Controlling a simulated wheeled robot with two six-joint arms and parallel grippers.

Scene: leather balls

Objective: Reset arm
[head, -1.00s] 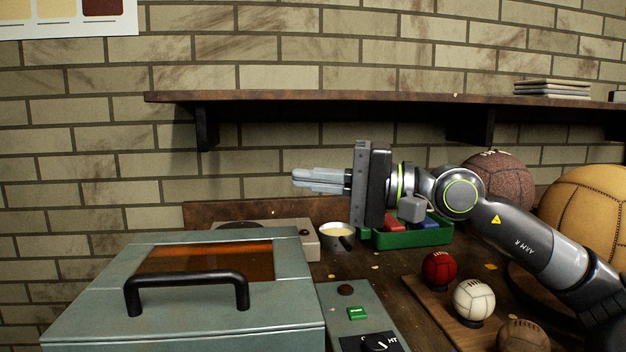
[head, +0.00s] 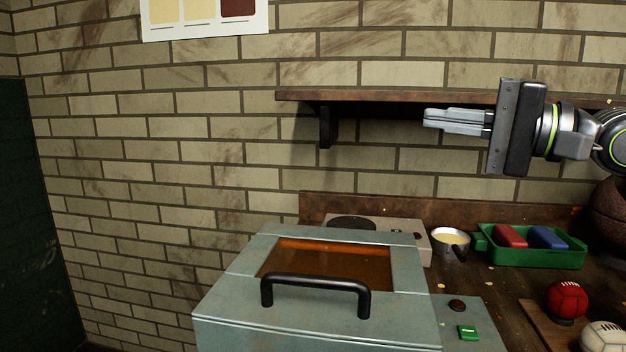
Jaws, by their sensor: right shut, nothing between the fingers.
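My right gripper (head: 430,118) is shut and empty in the head view. It points left, held up in the air in front of the brick wall, at about the height of the wooden shelf (head: 400,97). It is well above the workbench and touches nothing that I can see. The rest of my right arm runs out of the picture at the right edge. My left gripper does not show.
A grey-green box with a black handle (head: 315,283) and an amber window stands in front. Behind it are a hot plate (head: 412,236), a metal pot (head: 450,257) and a green tray (head: 535,259) with red and blue blocks. A red ball (head: 567,299) and white ball (head: 604,338) sit lower right.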

